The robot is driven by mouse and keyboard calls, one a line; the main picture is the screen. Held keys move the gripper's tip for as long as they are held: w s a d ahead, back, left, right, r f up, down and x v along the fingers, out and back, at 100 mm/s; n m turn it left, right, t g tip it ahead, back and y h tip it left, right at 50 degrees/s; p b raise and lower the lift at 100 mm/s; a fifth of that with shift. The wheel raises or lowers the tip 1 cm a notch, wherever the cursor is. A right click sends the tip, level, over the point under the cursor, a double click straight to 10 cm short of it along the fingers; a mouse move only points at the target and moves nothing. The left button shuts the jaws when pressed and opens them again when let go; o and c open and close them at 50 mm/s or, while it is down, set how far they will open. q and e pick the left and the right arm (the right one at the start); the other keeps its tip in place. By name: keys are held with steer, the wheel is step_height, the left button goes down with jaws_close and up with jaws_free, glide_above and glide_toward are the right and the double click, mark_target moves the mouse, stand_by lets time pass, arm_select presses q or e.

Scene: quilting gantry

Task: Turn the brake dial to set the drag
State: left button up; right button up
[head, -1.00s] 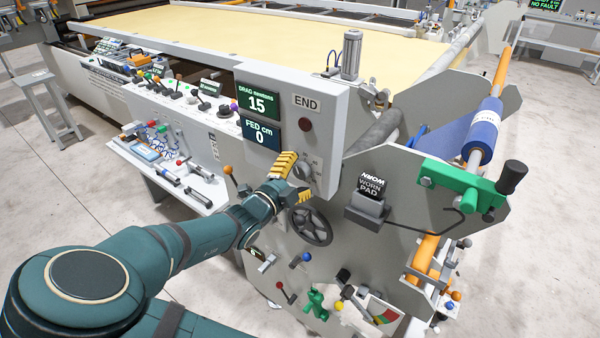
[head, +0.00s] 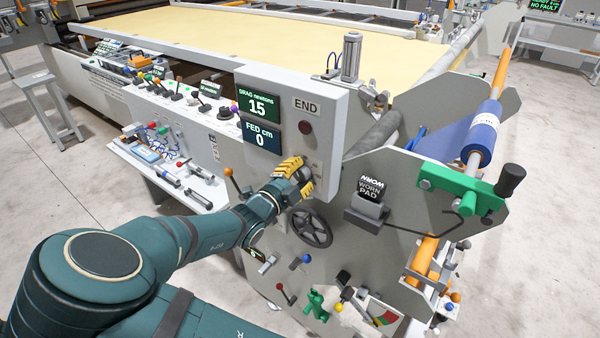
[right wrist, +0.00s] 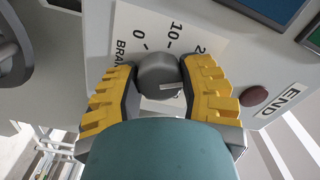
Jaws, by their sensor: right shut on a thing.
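The brake dial (right wrist: 160,76) is a round grey knob on a white scale plate in the right wrist view. The plate (right wrist: 150,28) shows the marks 0 and 10 and part of the word BRAKE. My right gripper (right wrist: 163,85) has its yellow fingers on both sides of the dial, shut on it. In the head view my right gripper (head: 302,174) is at the panel below the screens and mostly covers the dial. The drag screen (head: 259,106) reads 15 newtons. My left gripper is not in view.
The FED screen (head: 263,135) reads 0 cm. A dark red button (head: 305,127) sits under the END label. A spoked handwheel (head: 309,227) is just below my right gripper. Small levers (head: 290,294) and a worn-pad holder (head: 367,211) stand out nearby.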

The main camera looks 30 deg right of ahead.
steer(key=o, duration=1.2)
steer(key=v, duration=1.2)
